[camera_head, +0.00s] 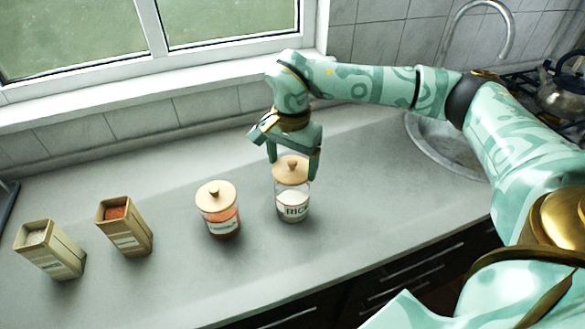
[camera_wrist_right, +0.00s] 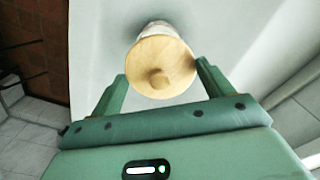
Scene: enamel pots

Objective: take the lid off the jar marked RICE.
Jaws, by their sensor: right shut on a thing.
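The RICE jar (camera_head: 292,207) is clear glass with pale contents and a label, and stands upright on the counter. Its round wooden lid (camera_head: 291,173) with a knob is at the jar's mouth; I see no clear gap between them. My right gripper (camera_head: 293,168) reaches down from above, shut on the lid with one finger at each side. In the right wrist view the lid (camera_wrist_right: 160,68) lies between the fingertips, the knob facing the camera, and hides most of the jar (camera_wrist_right: 158,26). My left gripper is not in view.
A second glass jar (camera_head: 222,222) with a wooden lid and reddish contents stands just left of the RICE jar. Two open tins (camera_head: 126,227) (camera_head: 52,250) stand further left. A sink (camera_head: 420,150) and a kettle (camera_head: 562,92) are at the right. The window wall is behind.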

